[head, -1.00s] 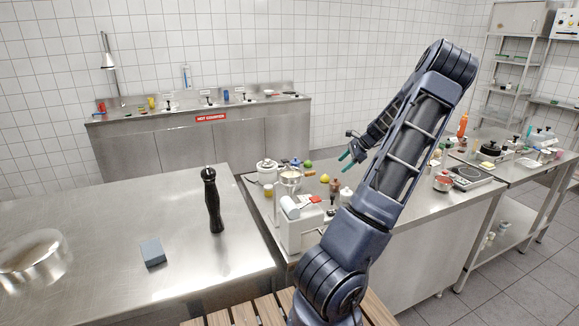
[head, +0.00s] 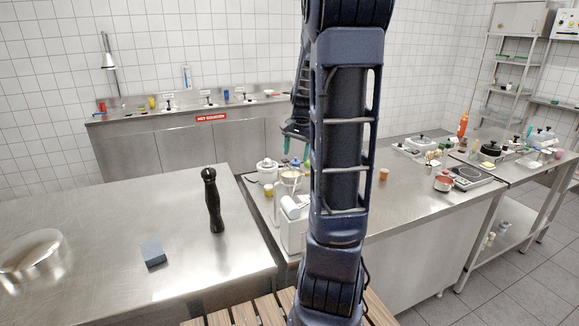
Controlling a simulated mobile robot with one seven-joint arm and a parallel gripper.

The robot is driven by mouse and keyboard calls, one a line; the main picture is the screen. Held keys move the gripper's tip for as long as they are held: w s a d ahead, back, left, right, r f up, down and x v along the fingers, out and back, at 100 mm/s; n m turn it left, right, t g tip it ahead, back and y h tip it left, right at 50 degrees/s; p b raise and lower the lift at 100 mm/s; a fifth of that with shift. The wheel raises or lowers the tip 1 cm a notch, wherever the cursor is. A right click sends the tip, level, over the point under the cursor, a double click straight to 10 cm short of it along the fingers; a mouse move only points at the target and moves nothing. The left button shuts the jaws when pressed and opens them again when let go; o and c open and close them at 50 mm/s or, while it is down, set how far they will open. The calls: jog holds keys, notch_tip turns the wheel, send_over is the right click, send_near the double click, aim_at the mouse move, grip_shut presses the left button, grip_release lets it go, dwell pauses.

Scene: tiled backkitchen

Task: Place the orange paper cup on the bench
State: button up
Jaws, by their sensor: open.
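A small orange cup (head: 384,174), which looks like the paper cup, stands upright on the middle steel counter (head: 412,200), just right of my arm. A slatted wooden bench (head: 250,311) shows at the bottom edge, partly hidden by my arm. My gripper (head: 297,150) has teal fingertips and is open, with nothing seen between them. It is left of my upright arm, in front of the left part of the middle counter in the picture, and apart from the cup.
A white appliance (head: 293,228), a white pot (head: 267,171) and small items crowd the counter's left end. A red pan (head: 443,183) and a hotplate (head: 468,176) lie right of the cup. A black pepper mill (head: 213,202) and grey block (head: 153,253) stand on the left table.

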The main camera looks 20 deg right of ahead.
jog(key=s+a+r+n+t, duration=0.1)
jog(key=s+a+r+n, duration=0.1)
jog(key=s, duration=0.5)
jog(key=s+a+r+n+t, duration=0.1)
jog(key=s+a+r+n, duration=0.1)
jog(key=s+a+n, duration=0.2)
jog(key=s+a+r+n+t, duration=0.1)
jog(key=s+a+n, duration=0.3)
jog(key=s, duration=0.7)
jog(key=shift+a+r+h, duration=0.4)
jog(key=shift+a+r, duration=0.35)
jog(key=shift+a, duration=0.2)
